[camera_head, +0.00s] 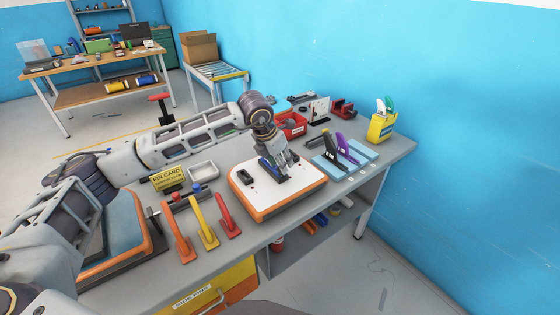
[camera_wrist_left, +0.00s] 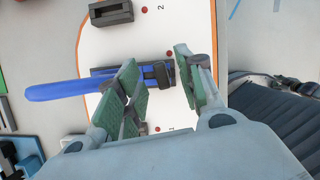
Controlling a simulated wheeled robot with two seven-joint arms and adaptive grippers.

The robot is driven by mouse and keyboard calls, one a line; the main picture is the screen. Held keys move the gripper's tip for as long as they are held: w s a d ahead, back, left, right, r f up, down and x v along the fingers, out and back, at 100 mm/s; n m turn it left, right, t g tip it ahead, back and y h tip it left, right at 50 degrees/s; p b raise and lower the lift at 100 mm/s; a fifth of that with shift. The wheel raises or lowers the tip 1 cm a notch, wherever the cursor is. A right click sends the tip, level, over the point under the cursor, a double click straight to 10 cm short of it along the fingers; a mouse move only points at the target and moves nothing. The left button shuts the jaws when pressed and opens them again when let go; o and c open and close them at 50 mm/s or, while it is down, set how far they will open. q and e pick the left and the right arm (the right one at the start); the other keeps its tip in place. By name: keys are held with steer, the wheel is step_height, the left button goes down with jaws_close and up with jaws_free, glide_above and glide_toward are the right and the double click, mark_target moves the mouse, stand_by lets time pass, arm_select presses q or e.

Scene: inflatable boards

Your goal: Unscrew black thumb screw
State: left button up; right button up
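My left gripper (camera_head: 283,160) is low over a white board with an orange rim (camera_head: 258,205). In the left wrist view its green-padded fingers (camera_wrist_left: 160,88) are spread apart. A black block, apparently the thumb screw (camera_wrist_left: 157,75), shows between and below them on a dark slot box. A long blue fin (camera_wrist_left: 58,90) sticks out of that box to the left; it also shows beneath the gripper in the head view (camera_head: 268,168). I cannot tell whether a finger touches the black piece. A second dark box (camera_head: 245,177) on the board is empty. My right gripper is out of view.
Orange, yellow and red fins (camera_head: 205,221) stand at the bench front. Black and purple fins (camera_head: 346,150) stand on a light blue mat to the right. A red bin (camera_head: 293,126) and yellow container (camera_head: 381,127) are behind. A white tray (camera_head: 203,171) lies left of the board.

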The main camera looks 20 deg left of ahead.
arm_select(q)
steer(key=shift+f+b, duration=0.5)
steer(key=shift+f, duration=0.25)
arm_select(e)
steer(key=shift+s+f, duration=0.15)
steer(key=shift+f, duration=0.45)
arm_select(q)
steer(key=shift+f, duration=0.15)
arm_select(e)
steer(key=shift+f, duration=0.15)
arm_select(q)
steer(key=shift+c, duration=0.5)
jaws_close()
steer(key=shift+n+b, duration=0.3)
steer(key=shift+b, duration=0.1)
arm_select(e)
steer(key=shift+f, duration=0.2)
